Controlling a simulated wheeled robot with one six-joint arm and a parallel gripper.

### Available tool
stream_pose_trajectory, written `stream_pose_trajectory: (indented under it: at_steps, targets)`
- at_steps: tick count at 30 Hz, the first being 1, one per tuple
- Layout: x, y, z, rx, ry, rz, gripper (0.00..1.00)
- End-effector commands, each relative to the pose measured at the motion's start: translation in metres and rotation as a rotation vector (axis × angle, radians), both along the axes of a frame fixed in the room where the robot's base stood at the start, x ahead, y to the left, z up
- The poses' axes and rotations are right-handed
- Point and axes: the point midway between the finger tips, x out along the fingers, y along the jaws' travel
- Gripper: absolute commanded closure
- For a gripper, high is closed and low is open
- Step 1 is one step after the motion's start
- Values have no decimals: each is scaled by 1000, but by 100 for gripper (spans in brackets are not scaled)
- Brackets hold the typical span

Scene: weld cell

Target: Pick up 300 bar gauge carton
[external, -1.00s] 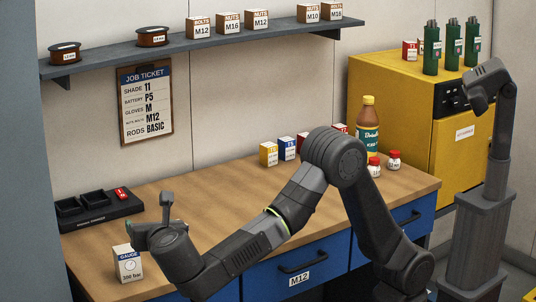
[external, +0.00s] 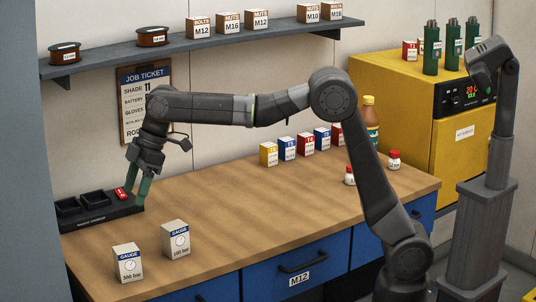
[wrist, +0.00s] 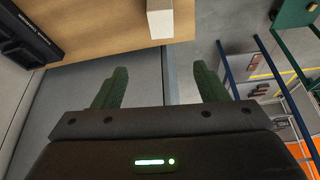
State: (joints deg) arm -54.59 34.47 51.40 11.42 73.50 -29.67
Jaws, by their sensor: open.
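The 300 bar gauge carton (external: 129,263), white with a blue GAUGE band and a dial picture, stands upright at the table's front left. A similar 100 bar gauge carton (external: 176,240) stands just right of it and farther back. My gripper (external: 138,192) hangs fingers down behind both cartons, beside the right end of the black tray. In the wrist view my gripper (wrist: 160,86) shows two green fingers spread apart with nothing between them. A pale carton (wrist: 160,20) shows beyond them at the top; its label cannot be read.
The black tray (external: 105,222) with a red item (external: 122,193) lies at the table's left end. The table's middle is clear. A shelf (external: 200,48) runs above.

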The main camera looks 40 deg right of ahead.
Motion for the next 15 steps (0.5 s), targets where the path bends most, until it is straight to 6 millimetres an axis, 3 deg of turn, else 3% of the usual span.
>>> stream_pose_trajectory:
  at_steps: [1, 3, 8, 15]
  targets:
    - [-4, 0, -23, -17, 9, 5, 34]
    - [-3, 0, -36, -16, 7, 6, 34]
    - [-3, 5, -57, -19, 5, 9, 34]
    - [-1, 23, -100, -20, 4, 11, 34]
